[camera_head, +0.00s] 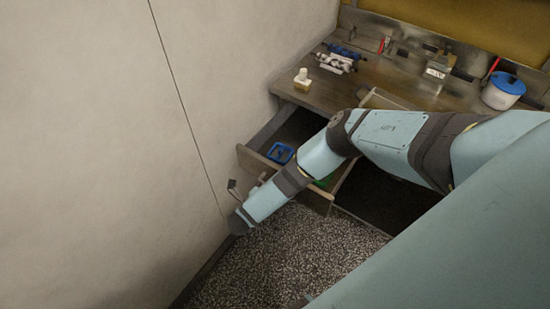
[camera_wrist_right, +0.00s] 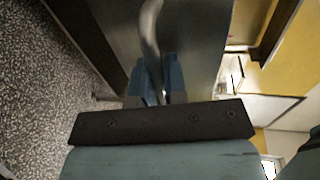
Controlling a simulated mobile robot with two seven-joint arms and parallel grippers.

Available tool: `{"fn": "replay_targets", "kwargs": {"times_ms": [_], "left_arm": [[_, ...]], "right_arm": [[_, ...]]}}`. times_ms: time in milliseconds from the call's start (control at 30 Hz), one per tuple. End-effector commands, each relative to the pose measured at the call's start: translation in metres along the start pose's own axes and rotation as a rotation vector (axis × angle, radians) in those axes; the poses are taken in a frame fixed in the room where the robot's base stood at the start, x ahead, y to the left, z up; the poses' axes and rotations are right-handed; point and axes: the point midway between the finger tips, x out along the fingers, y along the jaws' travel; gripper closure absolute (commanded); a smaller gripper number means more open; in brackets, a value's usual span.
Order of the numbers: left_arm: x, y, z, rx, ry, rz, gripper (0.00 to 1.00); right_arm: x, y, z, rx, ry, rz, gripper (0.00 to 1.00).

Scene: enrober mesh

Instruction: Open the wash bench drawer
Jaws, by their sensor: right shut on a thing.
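The wash bench drawer (camera_head: 315,194) stands pulled out from under the bench top, at the left end near the wall. Inside it are a blue square item (camera_head: 280,153) and a green item (camera_head: 323,182), partly hidden by my right arm. In the right wrist view, my right gripper (camera_wrist_right: 155,88) has its blue fingers shut on the grey curved drawer handle (camera_wrist_right: 150,28), in front of the drawer's front panel (camera_wrist_right: 198,40). In the head view my right arm crosses the drawer and its fingers cannot be made out clearly. My left gripper is not in view.
The bench top (camera_head: 335,92) holds a small white-topped bottle (camera_head: 302,80), several blue and white rolled items (camera_head: 338,58), a clear container (camera_head: 436,73) and a white tub with blue lid (camera_head: 503,90). A pale wall (camera_head: 110,130) stands close left. The speckled floor (camera_head: 290,255) is clear.

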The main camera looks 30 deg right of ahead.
Motion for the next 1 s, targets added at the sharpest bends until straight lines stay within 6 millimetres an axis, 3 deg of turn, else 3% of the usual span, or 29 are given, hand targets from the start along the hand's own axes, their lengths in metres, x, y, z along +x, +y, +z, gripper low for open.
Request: {"fn": "replay_targets", "kwargs": {"times_ms": [233, 300, 367, 733, 900, 1000], "left_arm": [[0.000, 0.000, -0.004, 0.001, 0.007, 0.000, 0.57], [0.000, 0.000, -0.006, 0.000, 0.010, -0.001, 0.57], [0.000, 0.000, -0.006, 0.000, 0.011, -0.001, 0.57], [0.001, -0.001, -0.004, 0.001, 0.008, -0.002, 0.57], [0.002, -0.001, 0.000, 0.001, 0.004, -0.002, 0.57], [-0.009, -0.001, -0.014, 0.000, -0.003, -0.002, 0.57]], "right_arm": [[0.001, -0.001, -0.001, -0.001, 0.001, -0.003, 1.00], [0.000, -0.001, -0.001, -0.001, 0.001, -0.003, 0.76], [0.000, -0.001, 0.000, -0.001, 0.001, -0.002, 0.64], [-0.006, 0.000, 0.000, -0.001, 0.000, 0.000, 0.64], [-0.034, -0.001, 0.001, -0.002, -0.003, 0.002, 0.64], [-0.059, -0.008, 0.002, -0.002, -0.005, -0.001, 0.64]]}}
